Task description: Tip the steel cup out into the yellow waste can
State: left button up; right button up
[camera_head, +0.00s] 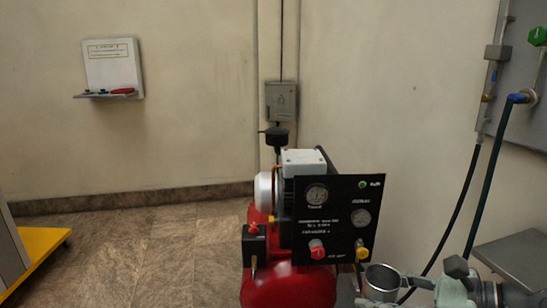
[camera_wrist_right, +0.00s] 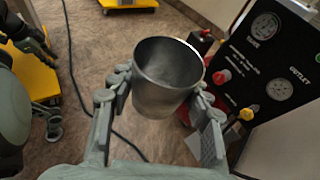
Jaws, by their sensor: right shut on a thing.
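The steel cup (camera_head: 382,281) is at the bottom right of the head view, roughly upright with its mouth up. It also shows in the right wrist view (camera_wrist_right: 165,92), where I look into its grey inside; no separate contents can be made out. My right gripper (camera_wrist_right: 162,100) is shut on the cup, one finger on each side of its wall. In the head view the right gripper (camera_head: 420,287) comes in from the right. A grey-green jointed part at the left of the wrist view (camera_wrist_right: 35,42) may be my left gripper; its fingers are unclear. I cannot identify the yellow waste can.
The red compressor (camera_head: 290,285) with its black gauge panel (camera_head: 332,222) stands just left of and behind the cup. A metal shelf (camera_head: 515,258) and hoses are at the right. A yellow wheeled base (camera_head: 42,246) is at the far left, with open floor between.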

aim_at(366, 275)
pick_arm(q)
jog(key=shift+s, duration=0.1)
